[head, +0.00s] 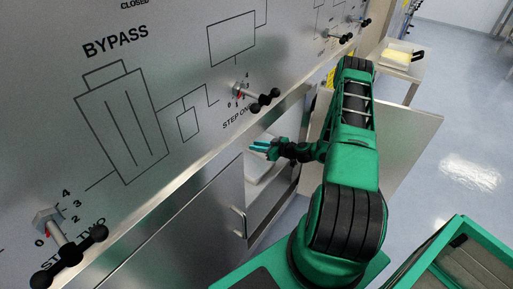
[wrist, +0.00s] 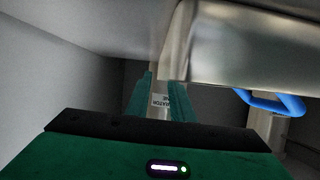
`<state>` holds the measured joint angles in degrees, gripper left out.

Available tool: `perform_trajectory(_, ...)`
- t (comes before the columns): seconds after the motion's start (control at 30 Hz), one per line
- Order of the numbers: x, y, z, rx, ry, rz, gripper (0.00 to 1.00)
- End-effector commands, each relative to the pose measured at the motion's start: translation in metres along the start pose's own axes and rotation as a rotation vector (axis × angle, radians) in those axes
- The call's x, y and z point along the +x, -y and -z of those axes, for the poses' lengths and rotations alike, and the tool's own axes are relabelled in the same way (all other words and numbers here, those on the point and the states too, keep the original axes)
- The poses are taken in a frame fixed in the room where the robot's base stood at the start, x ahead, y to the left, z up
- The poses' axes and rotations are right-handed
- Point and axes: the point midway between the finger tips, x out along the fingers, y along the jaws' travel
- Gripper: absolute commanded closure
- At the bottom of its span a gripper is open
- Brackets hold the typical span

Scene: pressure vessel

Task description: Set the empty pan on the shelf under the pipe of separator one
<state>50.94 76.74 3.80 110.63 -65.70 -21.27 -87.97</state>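My gripper (head: 262,148) reaches into the open cabinet below the panel. In the wrist view its two fingers (wrist: 160,100) stand apart, with nothing clearly held between them. A small label (wrist: 160,100), its lettering upside down and partly hidden, shows in the gap. A large smooth metal body (wrist: 245,42) fills the upper right of the wrist view; I cannot tell whether it is the vessel or a pan. A blue handle (wrist: 270,103) is below it. A pale surface (head: 255,167) shows under my gripper in the head view; I cannot tell whether it is shelf or pan.
The metal panel (head: 150,60) with knobs stands above the opening. An open cabinet door (head: 405,125) is at the right of my arm. A cart (head: 412,68) with a yellowish block (head: 397,56) stands behind. A green-rimmed bin (head: 465,225) is at lower right. Floor is clear at right.

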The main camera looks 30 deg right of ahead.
Motion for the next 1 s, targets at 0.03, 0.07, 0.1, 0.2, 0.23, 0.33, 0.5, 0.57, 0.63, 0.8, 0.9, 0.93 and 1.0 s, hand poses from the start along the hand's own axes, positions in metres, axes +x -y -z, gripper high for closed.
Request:
perform_trajectory(0.03, -0.005, -0.001, -0.001, 0.001, 0.002, -0.002, 0.79)
perform_trajectory(0.07, -0.009, -0.001, -0.001, 0.001, 0.001, -0.002, 0.79)
perform_trajectory(0.1, -0.014, -0.001, 0.000, 0.001, 0.001, -0.003, 0.79)
perform_trajectory(0.2, -0.033, -0.002, -0.001, 0.002, 0.002, -0.004, 0.79)
perform_trajectory(0.23, -0.039, -0.002, -0.001, 0.003, 0.002, -0.004, 0.79)
perform_trajectory(0.33, -0.060, -0.002, -0.001, 0.004, 0.002, -0.004, 0.79)
perform_trajectory(0.5, -0.091, -0.002, -0.001, 0.002, 0.001, -0.005, 0.79)
perform_trajectory(0.57, -0.100, -0.002, -0.001, 0.003, 0.002, -0.004, 0.79)
perform_trajectory(0.63, -0.108, -0.002, -0.001, 0.002, 0.002, -0.004, 0.79)
perform_trajectory(0.8, -0.118, -0.001, -0.001, 0.002, 0.000, -0.002, 0.79)
perform_trajectory(0.9, -0.120, -0.001, -0.001, 0.002, 0.000, -0.002, 0.79)
perform_trajectory(0.93, -0.120, -0.001, -0.001, 0.002, 0.000, -0.002, 0.79)
perform_trajectory(1.0, -0.120, -0.001, -0.001, 0.001, 0.000, -0.002, 0.79)
